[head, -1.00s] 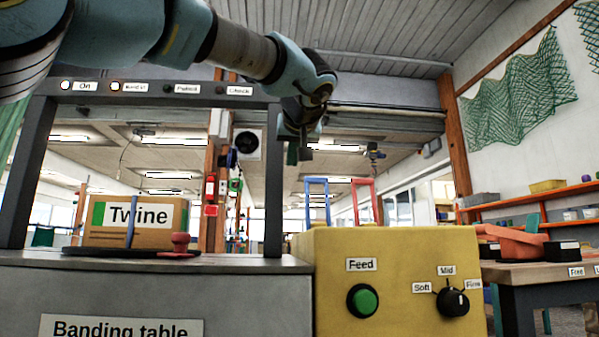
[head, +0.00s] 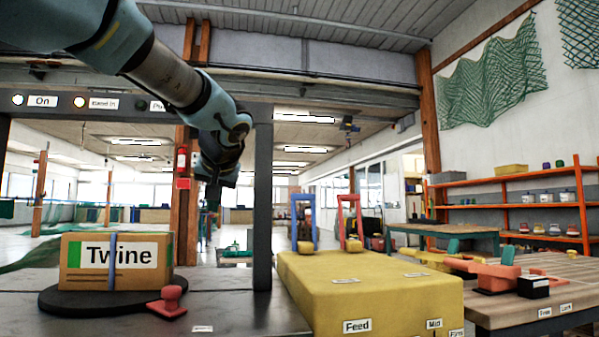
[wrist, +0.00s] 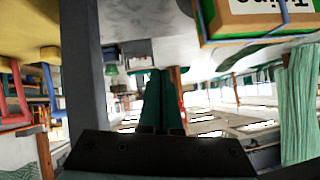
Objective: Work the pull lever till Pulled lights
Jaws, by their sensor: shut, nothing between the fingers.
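Two upright loop handles stand at the back of the yellow machine box (head: 375,290): a blue one (head: 293,222) and a red one (head: 340,222). The small labels on the box's top are too small to read, so I cannot tell which is the pull lever. On the lamp bar (head: 60,108), the On lamp (head: 18,100) and a second lamp (head: 79,102) are lit. The third lamp (head: 139,105) is dark; its label, starting "Pu", is partly hidden by my arm. My gripper (head: 213,198) is shut and empty, pointing down, left of the frame post and apart from both handles.
A Twine carton (head: 70,268) with a blue band sits on a dark round plate (head: 60,300), beside a red knob-topped piece (head: 168,302). The dark frame post (head: 263,200) stands between my gripper and the handles. A wooden table (head: 545,300) is at right.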

